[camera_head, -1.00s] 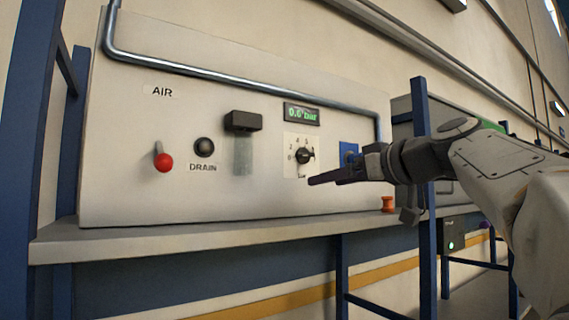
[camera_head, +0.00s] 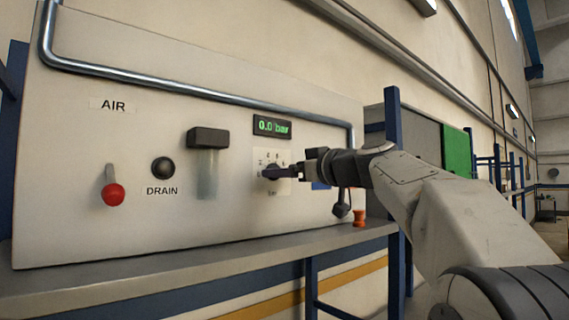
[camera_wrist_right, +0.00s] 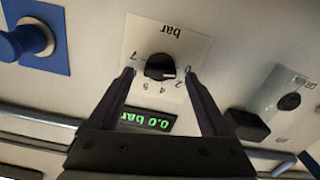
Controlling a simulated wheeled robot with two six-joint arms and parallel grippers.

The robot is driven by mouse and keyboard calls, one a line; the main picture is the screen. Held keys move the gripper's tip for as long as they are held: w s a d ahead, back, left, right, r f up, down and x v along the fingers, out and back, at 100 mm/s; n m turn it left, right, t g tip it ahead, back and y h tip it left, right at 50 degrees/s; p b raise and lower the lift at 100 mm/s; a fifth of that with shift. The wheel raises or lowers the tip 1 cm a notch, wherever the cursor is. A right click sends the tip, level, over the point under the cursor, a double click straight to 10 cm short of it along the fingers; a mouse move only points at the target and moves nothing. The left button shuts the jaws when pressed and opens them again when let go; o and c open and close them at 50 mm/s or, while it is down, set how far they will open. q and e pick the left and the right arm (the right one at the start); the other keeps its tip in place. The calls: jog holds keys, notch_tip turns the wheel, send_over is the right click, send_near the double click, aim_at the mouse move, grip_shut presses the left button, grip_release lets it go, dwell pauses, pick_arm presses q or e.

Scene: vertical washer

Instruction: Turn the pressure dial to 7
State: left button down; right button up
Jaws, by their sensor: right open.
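The pressure dial is a black knob (camera_wrist_right: 160,67) on a white scale plate (camera_wrist_right: 165,45), which appears upside down in the right wrist view. My right gripper (camera_wrist_right: 159,72) is open, with one finger to each side of the knob in the picture. Contact with the knob or panel cannot be told. In the head view, my right gripper (camera_head: 284,172) overlaps part of the dial's scale. The green pressure display (camera_head: 272,127) above the dial reads 0.0 bar. My left gripper is not in view.
A red-knobbed AIR lever (camera_head: 113,194), a black DRAIN button (camera_head: 163,167) and a black-capped filter (camera_head: 208,138) are left of the dial. A metal rail (camera_head: 190,88) runs above. A blue plate with a blue knob (camera_wrist_right: 35,40) and an orange spool-shaped piece (camera_head: 359,218) are nearby.

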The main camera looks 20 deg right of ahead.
grip_shut()
